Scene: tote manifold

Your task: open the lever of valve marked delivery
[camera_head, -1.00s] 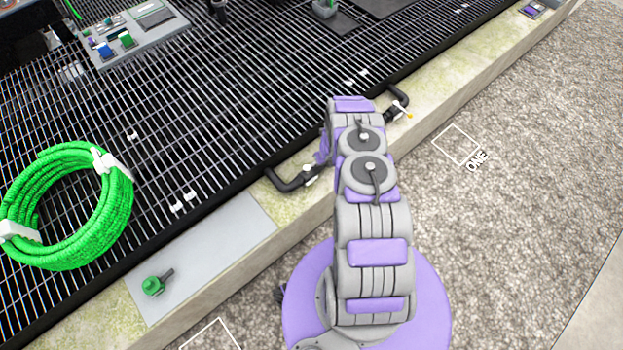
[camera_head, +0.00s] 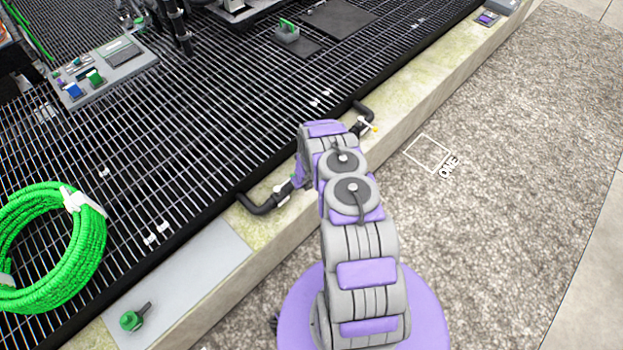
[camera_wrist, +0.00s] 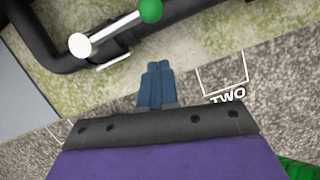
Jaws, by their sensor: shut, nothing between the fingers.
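In the wrist view a white lever (camera_wrist: 113,30) with a green ball knob (camera_wrist: 150,11) sits on a black pipe (camera_wrist: 68,61). My gripper (camera_wrist: 157,68) is shut and empty, with its blue-grey fingertips just below the knob and apart from it. In the head view this valve (camera_head: 281,193) shows on the black pipe at the grating's edge, left of my arm. My arm hides my gripper there. I cannot read a delivery mark on either valve.
A green hose coil (camera_head: 50,245) lies on the black grating at the left. A grey plate (camera_head: 190,280) holds a green-knobbed part (camera_head: 132,320). The gravel floor (camera_head: 500,130) at the right is clear.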

